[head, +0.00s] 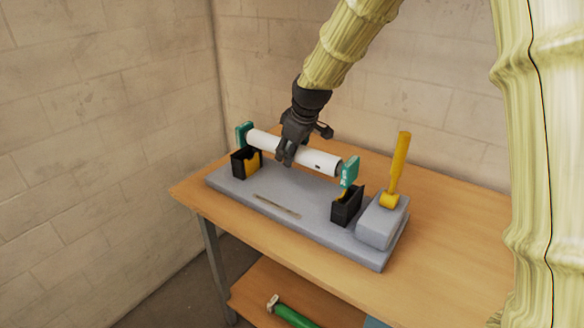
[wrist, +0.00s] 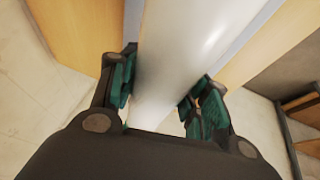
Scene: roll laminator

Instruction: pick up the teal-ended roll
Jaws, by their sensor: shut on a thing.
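The teal-ended roll (head: 316,161) is a white cylinder with a teal block at each end. The left end is close to the left holder (head: 240,165); the right teal end is above the right holder (head: 347,206). I cannot tell whether the ends touch them. My gripper (head: 286,154) is shut around the roll's middle from above. In the wrist view the white roll (wrist: 180,60) lies between my teal-padded fingers (wrist: 165,100). The roll's ends are out of that view.
A yellow lever (head: 399,165) stands upright on a grey box (head: 381,222) at the base's right end. The wooden table (head: 450,235) is bare to the right. A green-handled tool (head: 290,315) lies on the lower shelf. Brick walls are behind and left.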

